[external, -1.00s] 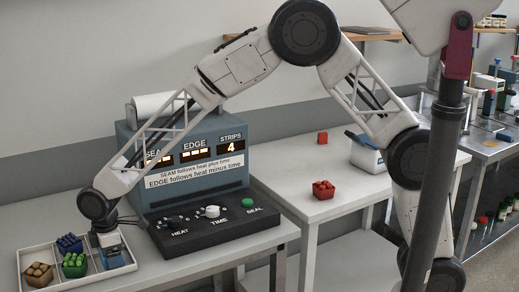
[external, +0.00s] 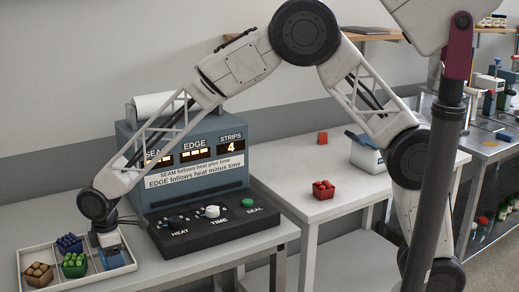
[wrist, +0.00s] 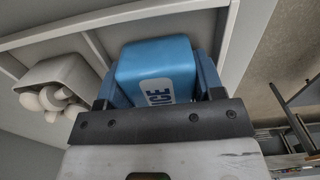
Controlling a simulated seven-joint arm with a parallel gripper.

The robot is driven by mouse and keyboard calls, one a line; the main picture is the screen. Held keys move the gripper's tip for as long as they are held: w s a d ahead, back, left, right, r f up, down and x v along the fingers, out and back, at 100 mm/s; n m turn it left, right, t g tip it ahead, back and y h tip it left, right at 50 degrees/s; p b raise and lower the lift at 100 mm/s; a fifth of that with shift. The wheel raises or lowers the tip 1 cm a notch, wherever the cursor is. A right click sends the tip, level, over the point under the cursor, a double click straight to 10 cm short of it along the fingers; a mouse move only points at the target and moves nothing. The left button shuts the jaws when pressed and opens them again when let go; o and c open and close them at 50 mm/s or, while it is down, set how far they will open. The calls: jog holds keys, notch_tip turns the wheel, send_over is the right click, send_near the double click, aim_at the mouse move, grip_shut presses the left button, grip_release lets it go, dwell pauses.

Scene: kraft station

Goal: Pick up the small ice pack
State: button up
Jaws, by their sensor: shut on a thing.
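The small ice pack is a blue block with white "ICE" lettering, seen close up in the wrist view (wrist: 158,72). My gripper (wrist: 160,80) is shut on it, with a finger at each side of the block. In the external view my gripper (external: 108,248) points down into the right compartment of the white divided tray (external: 27,267) at the lower left. The ice pack is mostly hidden there by the gripper. I cannot tell whether it still touches the tray floor.
The tray's other compartments hold baskets of brown (external: 38,274), green (external: 74,265) and blue (external: 69,244) items. A sealing machine (external: 190,170) stands just behind and right. A red basket (external: 323,189) and a white-and-blue cooler (external: 367,155) are on the right-hand table.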

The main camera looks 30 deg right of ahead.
jog(key=shift+r, duration=0.15)
jog(key=shift+r, duration=4.9)
